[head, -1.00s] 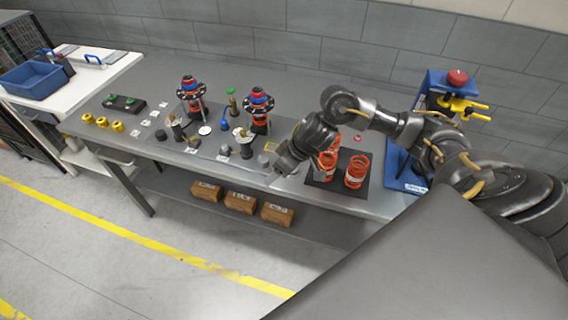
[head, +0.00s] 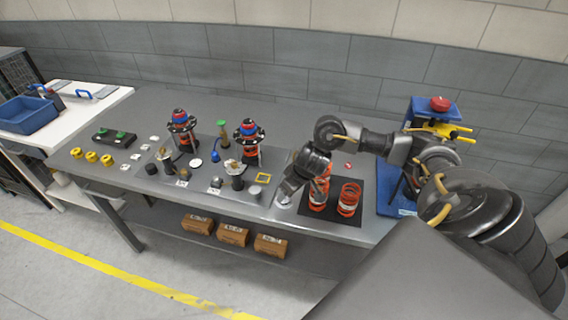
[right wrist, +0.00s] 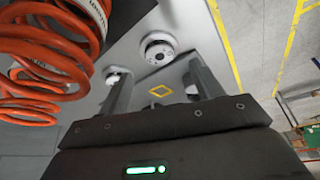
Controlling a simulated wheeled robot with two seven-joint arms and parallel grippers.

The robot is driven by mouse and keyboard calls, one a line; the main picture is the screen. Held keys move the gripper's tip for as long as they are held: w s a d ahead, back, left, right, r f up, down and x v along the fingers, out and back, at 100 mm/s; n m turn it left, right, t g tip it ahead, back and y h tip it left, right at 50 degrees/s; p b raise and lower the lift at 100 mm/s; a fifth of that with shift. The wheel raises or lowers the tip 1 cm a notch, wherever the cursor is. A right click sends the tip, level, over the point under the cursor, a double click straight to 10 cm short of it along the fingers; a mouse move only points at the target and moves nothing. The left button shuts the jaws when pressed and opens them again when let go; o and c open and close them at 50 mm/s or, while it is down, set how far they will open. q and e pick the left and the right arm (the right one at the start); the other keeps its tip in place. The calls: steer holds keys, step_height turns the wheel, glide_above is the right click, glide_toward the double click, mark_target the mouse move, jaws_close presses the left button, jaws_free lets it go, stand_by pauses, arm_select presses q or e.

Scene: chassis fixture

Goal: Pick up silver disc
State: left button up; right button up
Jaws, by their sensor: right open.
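The silver disc (right wrist: 159,48) is a round, shiny piece with small holes, lying on the grey table top. In the right wrist view it lies beyond and roughly between the two fingers, apart from them. In the head view a pale bit of it (head: 284,202) shows beside my right gripper (head: 287,190), which partly hides it. My right gripper (right wrist: 163,85) is open and empty, low over the table near the front edge. My left gripper is not in view.
Orange springs (head: 348,198) stand on a dark mat (head: 302,217) close right of the gripper; they also fill the left of the wrist view (right wrist: 45,60). A yellow square outline (head: 263,178) and several small parts lie left. A blue stand (head: 392,190) is at right.

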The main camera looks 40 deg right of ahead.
steer(key=x, duration=0.5)
steer(key=shift+f, duration=0.2)
steer(key=c, duration=0.8)
steer(key=shift+r, duration=0.15)
steer(key=shift+w+r, duration=0.1)
steer(key=shift+r, duration=0.4)
step_height(320, 180, up, 3)
steer(key=shift+f, duration=0.25)
steer(key=s+r, duration=0.3)
steer(key=s, duration=0.1)
steer(key=s+r, duration=0.3)
steer(key=s, duration=0.2)
steer(key=s+r+p, duration=0.1)
steer(key=s+r, duration=0.2)
steer(key=s, duration=0.2)
steer(key=shift+s+a+r, duration=0.1)
steer(key=shift+a+r, duration=0.05)
steer(key=shift+a, duration=0.2)
